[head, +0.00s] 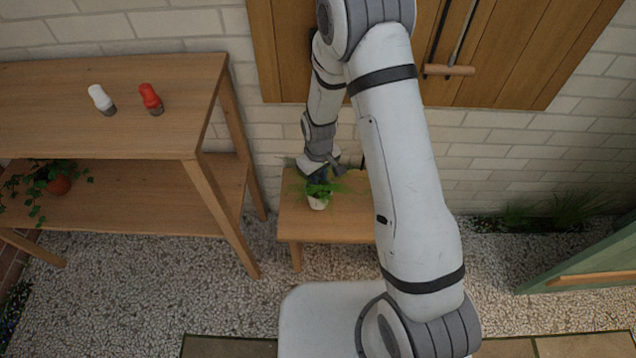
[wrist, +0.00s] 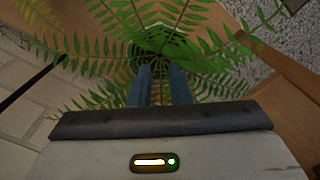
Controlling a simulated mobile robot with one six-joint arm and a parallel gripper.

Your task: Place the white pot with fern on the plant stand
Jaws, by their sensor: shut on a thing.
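The white pot (head: 317,202) with the green fern (head: 325,187) is at the small wooden plant stand (head: 298,227), over its top near the front left. Whether the pot's base touches the wood cannot be told. My gripper (head: 318,176) reaches down from behind and is shut on the pot with the fern.
A two-level wooden bench (head: 130,75) stands at the left, with a white bottle (head: 101,99) and a red bottle (head: 151,98) on top. A trailing plant in a terracotta pot (head: 59,185) is on its lower shelf. Wooden doors and a brick wall (head: 500,150) are behind.

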